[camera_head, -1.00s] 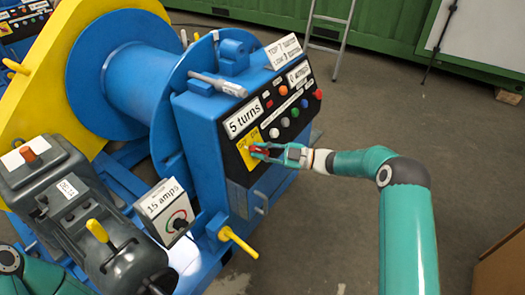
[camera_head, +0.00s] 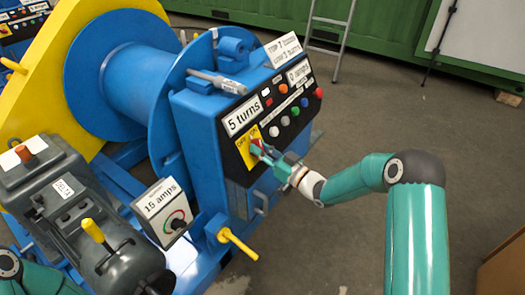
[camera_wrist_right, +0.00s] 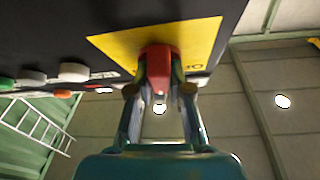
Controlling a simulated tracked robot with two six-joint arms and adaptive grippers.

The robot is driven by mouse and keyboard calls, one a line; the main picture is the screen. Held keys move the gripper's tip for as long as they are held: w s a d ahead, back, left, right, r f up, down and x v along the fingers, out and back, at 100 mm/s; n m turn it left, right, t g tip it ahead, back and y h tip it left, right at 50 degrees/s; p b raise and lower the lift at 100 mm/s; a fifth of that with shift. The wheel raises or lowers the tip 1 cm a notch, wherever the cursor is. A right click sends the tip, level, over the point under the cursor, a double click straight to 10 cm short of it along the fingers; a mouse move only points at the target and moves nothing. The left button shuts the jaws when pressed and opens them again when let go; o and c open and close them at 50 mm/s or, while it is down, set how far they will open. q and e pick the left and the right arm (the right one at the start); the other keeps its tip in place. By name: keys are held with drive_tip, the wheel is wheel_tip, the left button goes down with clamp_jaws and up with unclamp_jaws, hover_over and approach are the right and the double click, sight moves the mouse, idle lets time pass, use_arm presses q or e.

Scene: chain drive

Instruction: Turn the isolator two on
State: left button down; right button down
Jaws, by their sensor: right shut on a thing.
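The isolator is a red handle (camera_head: 256,143) on a yellow plate (camera_head: 245,151) at the lower left of the dark control panel (camera_head: 268,118). My right gripper (camera_head: 262,150) is at the handle, its wrist tilted down to the right. In the right wrist view, the two fingers of the right gripper (camera_wrist_right: 160,88) are closed on both sides of the red handle (camera_wrist_right: 160,66), in front of the yellow plate (camera_wrist_right: 205,42). The gripper hides part of the handle, so its exact setting is hard to read. My left gripper is outside the picture.
Several coloured buttons (camera_head: 283,121) sit right of the plate on the panel. A "5 turns" sign (camera_head: 242,115) is above it. A yellow lever (camera_head: 238,243) sticks out below, near the "15 amps" dial box (camera_head: 160,211).

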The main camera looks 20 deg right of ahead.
drive_tip(key=m+h, duration=0.2)
drive_tip(key=m, duration=0.1)
drive_tip(key=m+t+h+b, duration=0.1)
drive_tip(key=m+h, duration=0.1)
drive_tip(key=m, duration=0.1)
drive_tip(key=shift+r, duration=0.15)
drive_tip(key=shift+w+d+r+m+h, duration=0.1)
drive_tip(key=shift+m+h, duration=0.55)
drive_tip(key=shift+m, duration=0.35)
drive_tip(key=shift+d+m+h, duration=0.1)
drive_tip(key=shift+m+h, duration=0.55)
drive_tip(key=shift+m, duration=0.35)
drive_tip(key=c, duration=1.1)
unclamp_jaws()
drive_tip(key=shift+a, duration=0.1)
drive_tip(key=shift+f, duration=0.2)
drive_tip(key=v, duration=1.2)
drive_tip(key=shift+f, duration=0.1)
